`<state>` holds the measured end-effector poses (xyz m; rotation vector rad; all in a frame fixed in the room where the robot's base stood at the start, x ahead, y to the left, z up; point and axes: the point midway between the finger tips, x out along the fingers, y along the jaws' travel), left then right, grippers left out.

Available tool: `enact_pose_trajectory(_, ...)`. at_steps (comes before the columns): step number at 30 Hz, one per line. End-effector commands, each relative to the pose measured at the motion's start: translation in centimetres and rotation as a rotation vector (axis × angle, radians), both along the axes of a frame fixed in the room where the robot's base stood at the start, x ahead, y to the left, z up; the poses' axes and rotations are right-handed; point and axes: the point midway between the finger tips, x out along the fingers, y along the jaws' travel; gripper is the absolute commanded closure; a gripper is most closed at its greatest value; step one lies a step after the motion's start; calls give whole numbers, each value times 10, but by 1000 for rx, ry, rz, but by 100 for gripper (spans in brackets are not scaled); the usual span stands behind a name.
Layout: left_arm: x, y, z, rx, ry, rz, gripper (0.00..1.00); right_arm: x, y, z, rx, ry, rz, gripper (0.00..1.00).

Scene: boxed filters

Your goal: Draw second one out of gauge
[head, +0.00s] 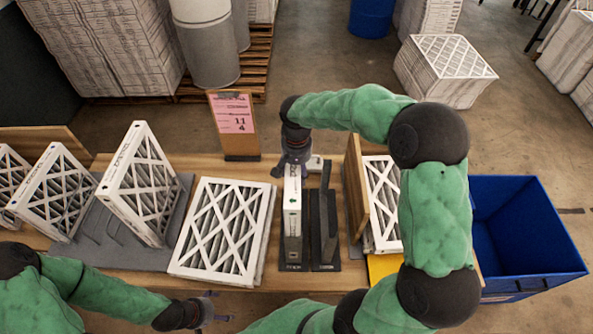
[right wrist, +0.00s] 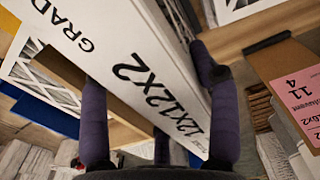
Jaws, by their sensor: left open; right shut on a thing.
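A white-framed filter (head: 292,222) stands upright, edge-on, at the left side of the dark gauge (head: 325,235) mid-table. I cannot tell whether its lower edge is seated or slightly raised. My right gripper (head: 293,168) reaches over from behind and is shut on the filter's far upper end. In the right wrist view the fingers straddle the filter's white edge (right wrist: 150,75), printed "12x12x2". My left gripper (head: 208,309) is open and empty at the table's front edge, in front of the flat filters.
Flat filters (head: 222,230) lie left of the gauge. Several filters (head: 140,185) lean in a rack at far left. A sign (head: 234,120) stands behind. Right are a wooden divider (head: 357,190), another filter (head: 383,200) and a blue bin (head: 525,235).

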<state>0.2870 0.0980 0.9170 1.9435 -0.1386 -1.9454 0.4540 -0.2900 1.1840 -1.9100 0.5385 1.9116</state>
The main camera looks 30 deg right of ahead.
Motion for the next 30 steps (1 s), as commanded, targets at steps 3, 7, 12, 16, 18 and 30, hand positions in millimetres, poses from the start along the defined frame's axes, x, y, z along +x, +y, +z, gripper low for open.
enact_pose_trajectory(3,0,0,6,0,0,0,15,0,0,8,-1,-1,0,81)
enact_pose_trajectory(7,0,0,10,0,0,0,15,0,0,15,0,-1,0,81)
enact_pose_trajectory(12,0,0,15,0,0,0,15,0,0,24,0,-2,0,81)
enact_pose_trajectory(16,0,0,19,0,0,0,15,1,0,30,0,-2,0,81)
enact_pose_trajectory(18,0,0,22,0,0,0,15,0,0,34,0,-2,0,81)
enact_pose_trajectory(30,0,0,33,0,0,0,15,0,0,51,-1,-1,0,81)
